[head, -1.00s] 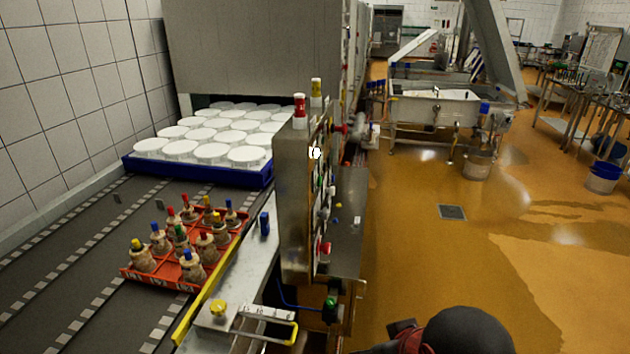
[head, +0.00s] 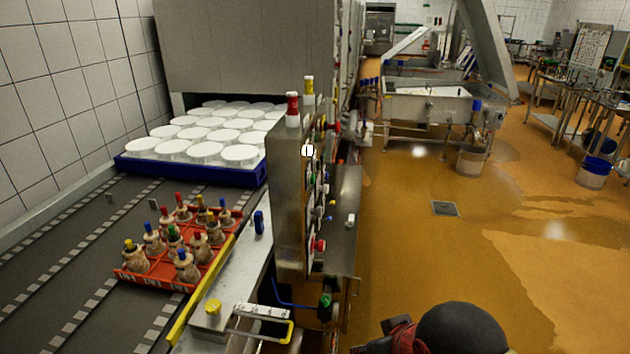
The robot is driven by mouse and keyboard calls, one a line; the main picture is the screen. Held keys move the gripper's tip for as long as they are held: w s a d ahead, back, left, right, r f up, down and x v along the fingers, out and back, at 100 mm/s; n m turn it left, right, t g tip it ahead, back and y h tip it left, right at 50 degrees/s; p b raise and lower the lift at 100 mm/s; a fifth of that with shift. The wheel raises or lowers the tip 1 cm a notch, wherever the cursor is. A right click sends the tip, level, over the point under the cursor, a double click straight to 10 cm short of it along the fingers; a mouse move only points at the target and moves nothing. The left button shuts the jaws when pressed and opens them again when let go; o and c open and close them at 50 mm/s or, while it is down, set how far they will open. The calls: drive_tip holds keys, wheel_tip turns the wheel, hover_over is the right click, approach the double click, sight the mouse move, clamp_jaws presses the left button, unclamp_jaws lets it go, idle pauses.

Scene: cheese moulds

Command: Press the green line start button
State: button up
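A steel control panel (head: 290,200) stands beside the conveyor and is seen nearly edge-on. Its face, turned to the right, carries several small buttons and knobs. A green button (head: 325,300) shows on a dark housing low down, below the panel. A small greenish spot (head: 311,184) also shows on the panel face. I cannot tell from this angle which of the two is the line start button. A dark rounded part of my arm shows at the bottom right, well apart from the panel. My gripper's fingers are not in view.
A red mushroom button (head: 319,245) sits low on the panel. An orange crate (head: 150,280) of capped bottles and a blue tray (head: 190,172) of white moulds lie on the conveyor (head: 60,290). The floor (head: 430,270) at right is clear.

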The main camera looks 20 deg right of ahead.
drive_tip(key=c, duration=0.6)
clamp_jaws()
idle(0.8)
